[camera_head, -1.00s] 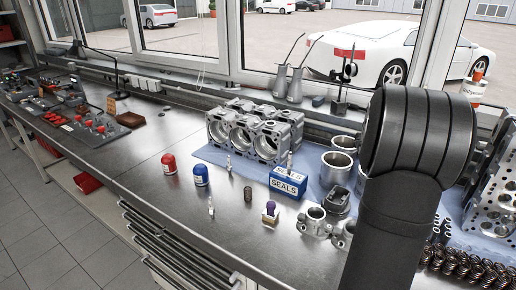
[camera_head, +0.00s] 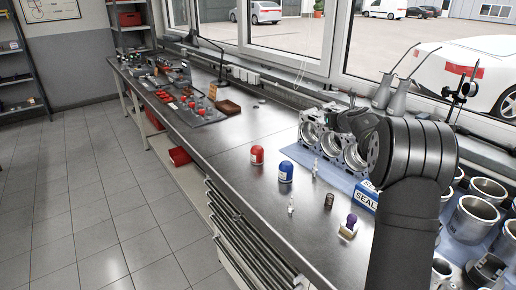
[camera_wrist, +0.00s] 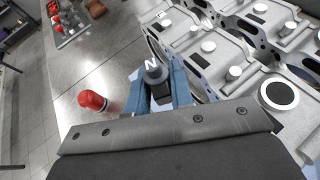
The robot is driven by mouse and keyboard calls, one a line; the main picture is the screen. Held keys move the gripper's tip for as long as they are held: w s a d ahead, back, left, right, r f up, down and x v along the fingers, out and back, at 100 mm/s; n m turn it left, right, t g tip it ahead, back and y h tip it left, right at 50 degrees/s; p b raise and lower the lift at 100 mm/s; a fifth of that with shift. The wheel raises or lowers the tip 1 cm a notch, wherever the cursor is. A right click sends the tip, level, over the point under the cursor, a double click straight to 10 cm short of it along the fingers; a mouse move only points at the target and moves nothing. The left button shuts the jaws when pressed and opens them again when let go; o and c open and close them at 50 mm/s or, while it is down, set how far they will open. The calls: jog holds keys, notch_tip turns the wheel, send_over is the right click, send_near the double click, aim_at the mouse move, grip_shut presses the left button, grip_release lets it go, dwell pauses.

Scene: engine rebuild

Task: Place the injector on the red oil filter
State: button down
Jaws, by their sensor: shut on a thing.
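The red oil filter (camera_head: 257,154) stands upright on the bench, left of the blue filter (camera_head: 286,171). It also shows in the wrist view (camera_wrist: 92,101), left of my gripper and apart from it. My gripper (camera_wrist: 156,80) is shut on a dark grey piece with a pale letter N on its top, which appears to be the injector (camera_wrist: 152,71). Its lower part is hidden between the blue-grey fingers. In the head view my arm hides the fingers and the held piece.
The engine block (camera_wrist: 232,55) lies close on the right of my gripper. Small silver parts (camera_head: 291,204), a dark cylinder (camera_head: 329,200), a purple-topped part (camera_head: 349,226) and the SEALS box (camera_head: 366,198) stand nearby. The bench is clear left of the red filter.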

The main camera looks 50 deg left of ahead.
jog(key=s+a+n+g+y, duration=0.1)
jog(key=s+a+n+g, duration=0.3)
jog(key=s+a, duration=0.85)
send_over(256, 146)
jog(key=shift+g, duration=0.3)
jog(key=f, duration=0.4)
jog(key=d+f, duration=0.1)
jog(key=f, duration=0.1)
jog(key=shift+w+f, duration=0.15)
jog(key=shift+f, duration=0.2)
jog(key=shift+a+f, duration=0.15)
jog(key=shift+a, duration=0.15)
jog(key=shift+s+f, duration=0.2)
jog(key=shift+f, duration=1.85)
jog(key=shift+f, duration=0.15)
jog(key=c, duration=1.3)
grip_release()
